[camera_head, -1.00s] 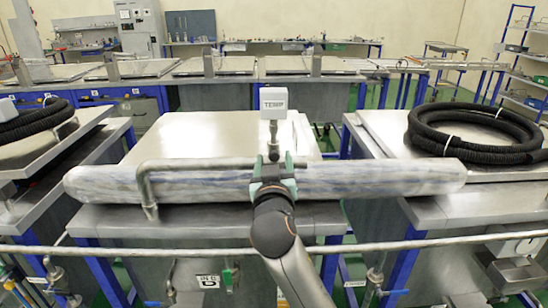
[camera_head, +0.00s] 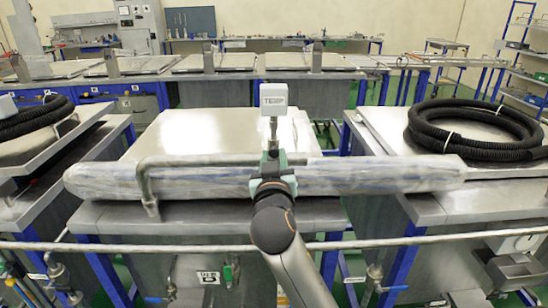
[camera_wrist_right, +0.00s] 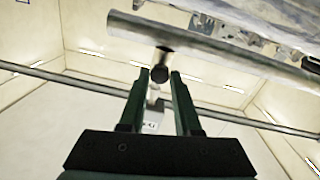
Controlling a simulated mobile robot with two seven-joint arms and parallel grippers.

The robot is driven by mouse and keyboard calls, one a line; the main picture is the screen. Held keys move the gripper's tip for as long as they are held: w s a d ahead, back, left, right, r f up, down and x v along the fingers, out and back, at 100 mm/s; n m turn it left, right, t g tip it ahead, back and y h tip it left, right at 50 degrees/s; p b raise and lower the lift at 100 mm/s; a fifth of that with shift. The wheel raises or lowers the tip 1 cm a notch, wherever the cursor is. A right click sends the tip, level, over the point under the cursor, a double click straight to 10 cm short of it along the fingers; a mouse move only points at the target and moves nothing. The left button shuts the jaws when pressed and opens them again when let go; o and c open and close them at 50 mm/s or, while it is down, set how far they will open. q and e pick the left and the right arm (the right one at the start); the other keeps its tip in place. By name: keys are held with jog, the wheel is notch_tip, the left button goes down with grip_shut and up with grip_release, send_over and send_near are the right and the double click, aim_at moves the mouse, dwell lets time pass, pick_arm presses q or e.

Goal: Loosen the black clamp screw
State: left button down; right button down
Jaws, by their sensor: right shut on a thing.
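The black clamp screw (camera_wrist_right: 160,73) shows as a small dark knob between my fingertips in the right wrist view. In the head view it is a dark spot (camera_head: 273,151) below the white TEMP box (camera_head: 273,96) and its metal stem, mostly hidden by my gripper. My right gripper (camera_head: 272,162) reaches over the wrapped pipe (camera_head: 370,177) at the middle. In the wrist view its two green fingers (camera_wrist_right: 160,76) stand on either side of the knob, shut on it. My left gripper is in neither view.
A bent metal pipe (camera_head: 190,161) runs just left of my gripper. Flat metal lids (camera_head: 190,132) lie behind. A coiled black hose (camera_head: 475,128) lies on the right lid, and another (camera_head: 35,118) on the left. A horizontal rail (camera_head: 150,246) crosses in front.

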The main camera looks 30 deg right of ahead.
jog(key=shift+n, duration=0.3)
jog(key=n, duration=0.5)
jog(key=shift+n, duration=0.3)
jog(key=n, duration=0.6)
jog(key=n+t, duration=0.1)
jog(key=n, duration=1.1)
jog(key=shift+f+y, duration=0.1)
jog(key=shift+y, duration=0.3)
jog(key=shift+n, duration=0.4)
jog(key=c, duration=0.6)
grip_release()
